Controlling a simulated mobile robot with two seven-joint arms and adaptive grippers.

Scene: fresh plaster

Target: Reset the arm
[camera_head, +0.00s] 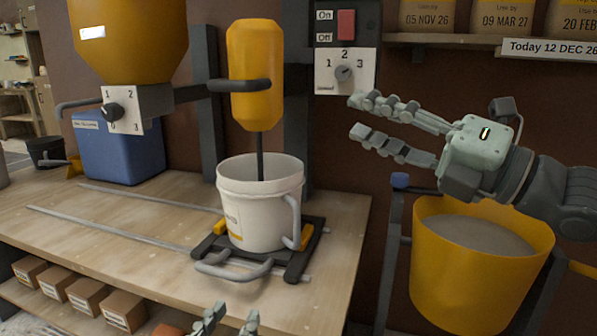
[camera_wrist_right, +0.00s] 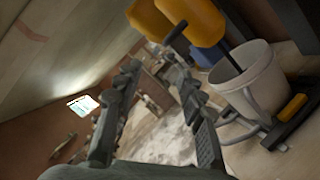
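My right arm comes in from the right in the head view. Its gripper (camera_head: 357,116) is raised in front of the brown wall, with its fingers pointing left and spread apart. The right wrist view also shows its two fingers (camera_wrist_right: 157,80) apart with nothing held between them. My left gripper (camera_head: 230,320) shows only as two separated fingertips at the bottom edge, in front of the bench; nothing shows between them, and the rest of it is out of frame.
A white bucket (camera_head: 240,205) stands on a black sled (camera_head: 297,262) under the orange mixer (camera_head: 255,65), whose shaft enters it. A switch panel (camera_head: 345,72) is near my right fingertips. A yellow bucket (camera_head: 460,290) with grey contents hangs below my right arm. The bench's left front is clear.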

